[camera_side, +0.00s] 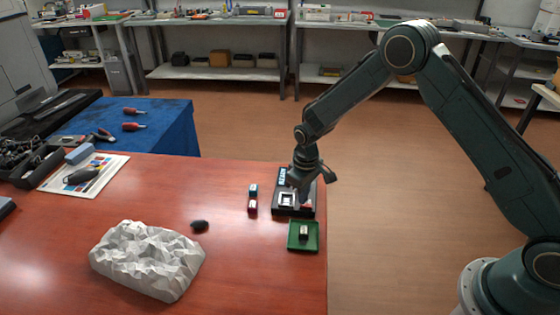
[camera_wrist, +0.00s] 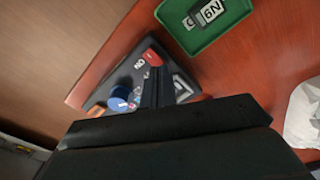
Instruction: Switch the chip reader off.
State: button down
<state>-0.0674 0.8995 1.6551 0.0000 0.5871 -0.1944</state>
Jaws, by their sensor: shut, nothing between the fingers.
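The chip reader (camera_side: 281,210) is a dark box near the right edge of the red-brown table. It has a light blue label panel at its far end, a white square socket, and a red part partly behind my gripper. In the wrist view the chip reader (camera_wrist: 104,97) shows a red switch part (camera_wrist: 152,57) with white lettering beside it and a round blue knob or cap (camera_wrist: 119,98). My gripper (camera_side: 303,201) points down over the reader, its fingers shut and empty, close to the red part. In the wrist view the fingers (camera_wrist: 157,75) end just beside the red part; contact cannot be told.
A green tray (camera_side: 291,246) holding a small dark-and-white cartridge (camera_side: 303,232) stands just in front of the reader. A blue block (camera_side: 253,190) and a red block (camera_side: 252,207) lie left of it. A crumpled white mass (camera_side: 147,258) and a dark lump (camera_side: 200,225) lie farther left.

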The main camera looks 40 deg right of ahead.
jog(key=shift+f, duration=0.55)
dwell(0.5)
jog(key=shift+r, duration=3.5)
